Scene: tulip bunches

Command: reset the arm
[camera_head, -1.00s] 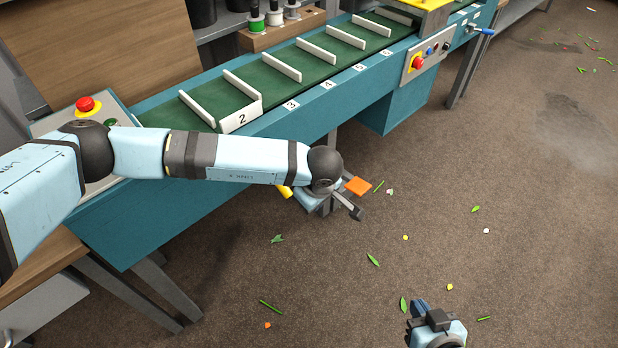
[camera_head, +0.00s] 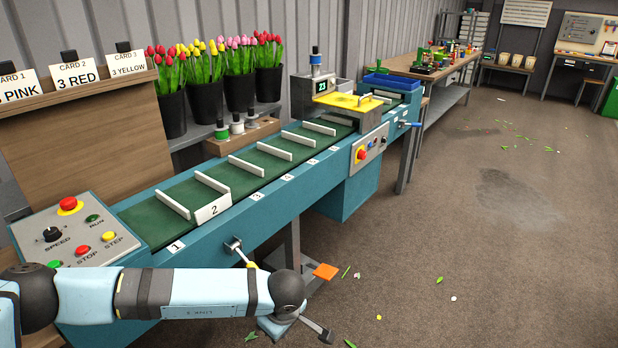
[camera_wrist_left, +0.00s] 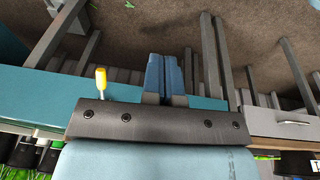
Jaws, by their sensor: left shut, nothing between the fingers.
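My left arm (camera_head: 205,293) comes in from the lower left in the head view and reaches across in front of the conveyor's near side. Its wrist end hangs at the bottom edge, and the fingers cannot be made out there. In the left wrist view my left gripper (camera_wrist_left: 165,73) is shut and empty, its two blue fingers side by side. They point past the teal conveyor side toward the brown floor. A yellow-handled lever (camera_wrist_left: 101,83) shows left of the fingers. My right gripper is out of view.
The green conveyor belt (camera_head: 160,222) with white dividers runs away to the right. A control panel (camera_head: 75,240) stands close above my left arm. An orange pad (camera_head: 325,271) is just beyond the wrist. Tulip buckets (camera_head: 205,105) line the back. Floor at right is open, with scattered leaves.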

